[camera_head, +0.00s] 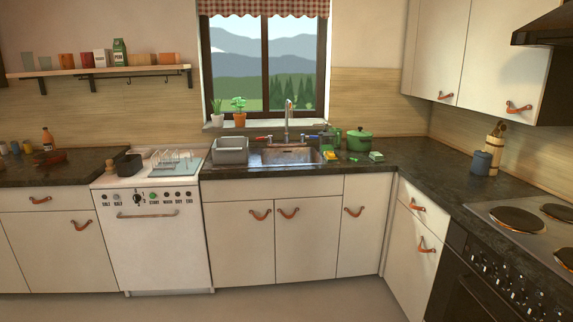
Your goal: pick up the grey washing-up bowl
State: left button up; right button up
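The grey washing-up bowl (231,150) stands on the dark worktop just left of the sink (290,156), in front of the window. It looks rectangular and upright. Its inside is mostly hidden at this distance. Neither of my grippers is in view.
A white dishwasher (154,240) with a dish rack (176,160) and a dark pot (129,164) on top is left of the bowl. A green pot (358,141) and small items stand right of the sink. A hob (530,222) is at the right. The floor (300,307) in front is clear.

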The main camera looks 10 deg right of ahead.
aim_at(224, 150)
jog(key=i+l, duration=0.25)
jog(key=i, duration=0.3)
jog(key=i+l+z, duration=0.1)
jog(key=i, duration=0.4)
jog(key=i+l, duration=0.3)
jog(key=i, duration=0.25)
jog(key=i+l+z, duration=0.1)
jog(key=i, duration=0.45)
jog(key=i+l, duration=0.25)
jog(key=i, duration=0.25)
jog(key=u, duration=0.35)
jog(key=l+u, duration=0.15)
jog(key=u, duration=0.2)
jog(key=l+u, duration=0.1)
jog(key=u, duration=0.25)
jog(key=i, duration=0.05)
